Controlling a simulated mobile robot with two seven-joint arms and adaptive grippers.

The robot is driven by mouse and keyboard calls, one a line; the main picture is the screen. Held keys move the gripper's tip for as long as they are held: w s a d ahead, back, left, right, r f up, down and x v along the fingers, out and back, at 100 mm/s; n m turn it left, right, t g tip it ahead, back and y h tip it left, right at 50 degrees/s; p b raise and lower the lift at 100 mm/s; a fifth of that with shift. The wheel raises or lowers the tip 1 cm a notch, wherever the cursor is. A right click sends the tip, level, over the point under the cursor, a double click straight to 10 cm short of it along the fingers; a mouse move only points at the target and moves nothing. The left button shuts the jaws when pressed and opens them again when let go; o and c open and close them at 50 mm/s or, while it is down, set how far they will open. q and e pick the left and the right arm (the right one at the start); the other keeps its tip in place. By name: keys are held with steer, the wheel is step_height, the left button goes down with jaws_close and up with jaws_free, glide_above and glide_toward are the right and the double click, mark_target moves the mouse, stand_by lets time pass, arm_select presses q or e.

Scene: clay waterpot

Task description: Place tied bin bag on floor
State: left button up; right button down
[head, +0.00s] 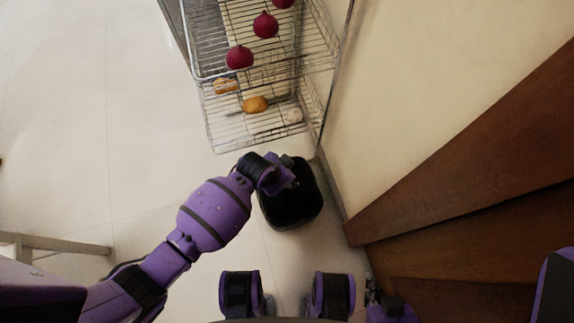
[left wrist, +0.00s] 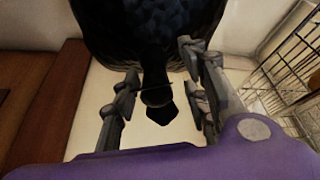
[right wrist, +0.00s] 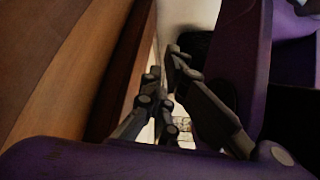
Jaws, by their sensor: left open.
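The black bin bag (head: 293,207) shows in the head view as a dark rounded shape low over the pale floor, beside the wire rack. I cannot tell whether its underside touches the floor. In the left wrist view its crinkled body (left wrist: 150,25) fills the top, and its tied neck (left wrist: 156,90) points between my fingers. My left gripper (head: 287,172) is at the bag's upper left edge, its fingers (left wrist: 160,85) apart on either side of the neck. My right gripper (head: 374,293) is low in the head view, away from the bag; its fingertips (right wrist: 163,62) look close together, with nothing visible between them.
A wire rack (head: 250,130) with red and orange produce stands just beyond the bag. A cream wall (head: 440,60) and dark brown woodwork (head: 470,170) close off the right side. Tiled floor (head: 70,110) is open on the left, with a pale beam (head: 60,244) at the left edge.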

arm_select(q)
steer(key=shift+s+a+r, duration=0.1)
steer(key=shift+a+r, duration=0.05)
steer(key=shift+r, duration=0.35)
steer(key=p+v, duration=0.4)
steer(key=v, duration=0.7)
steer(key=shift+s, duration=0.1)
